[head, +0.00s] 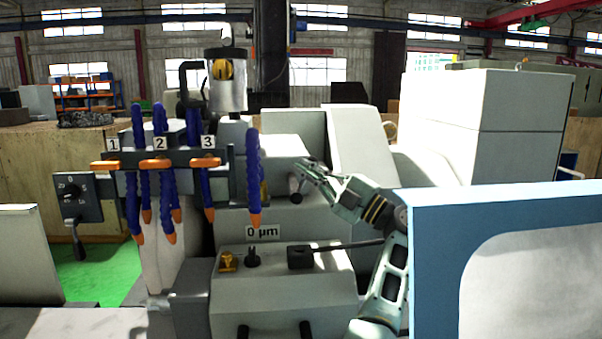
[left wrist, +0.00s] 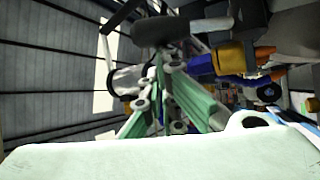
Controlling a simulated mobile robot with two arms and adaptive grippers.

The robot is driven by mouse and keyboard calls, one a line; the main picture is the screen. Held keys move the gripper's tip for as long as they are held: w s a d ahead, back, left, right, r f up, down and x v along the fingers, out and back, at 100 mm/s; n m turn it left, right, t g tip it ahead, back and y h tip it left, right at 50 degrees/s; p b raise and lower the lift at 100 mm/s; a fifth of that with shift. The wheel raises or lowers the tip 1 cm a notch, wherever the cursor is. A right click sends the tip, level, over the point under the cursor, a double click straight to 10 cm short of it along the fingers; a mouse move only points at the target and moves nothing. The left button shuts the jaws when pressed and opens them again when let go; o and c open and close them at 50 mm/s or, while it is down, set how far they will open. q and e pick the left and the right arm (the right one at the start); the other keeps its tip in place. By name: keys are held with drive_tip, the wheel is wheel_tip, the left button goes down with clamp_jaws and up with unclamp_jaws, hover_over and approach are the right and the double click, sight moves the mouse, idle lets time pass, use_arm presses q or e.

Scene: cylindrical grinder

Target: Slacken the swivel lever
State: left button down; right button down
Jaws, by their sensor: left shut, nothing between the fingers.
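My left gripper (head: 303,168) is in the middle of the head view, with its fingers pointing left; it is shut and empty. Its fingers also show in the left wrist view (left wrist: 168,62). A short dark handle (head: 295,187) sticks out of the white machine body just below the fingertips; I cannot tell whether they touch. A dark rounded bar (left wrist: 180,28) is close beyond the fingertips in the left wrist view. A black lever (head: 345,245) with a square hub (head: 300,257) lies on the front housing, lower down. I cannot tell for sure which is the swivel lever. My right gripper is not in view.
Blue coolant hoses (head: 254,175) with orange tips hang left of the gripper. A dial box (head: 78,197) with a small lever stands at far left. A yellow knob (head: 227,261) and a black knob (head: 253,256) sit on the front housing. A blue-edged panel (head: 430,255) blocks the right.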

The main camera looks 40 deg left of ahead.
use_arm(q)
drive_tip(key=shift+w+d+f+m+t+y, duration=0.15)
drive_tip(key=shift+w+m+t+y, duration=0.15)
drive_tip(key=shift+m+y, duration=0.15)
drive_tip(key=shift+d, duration=0.1)
drive_tip(key=v, duration=0.7)
drive_tip(key=shift+d, duration=0.2)
drive_tip(key=shift+f, duration=0.1)
idle(0.5)
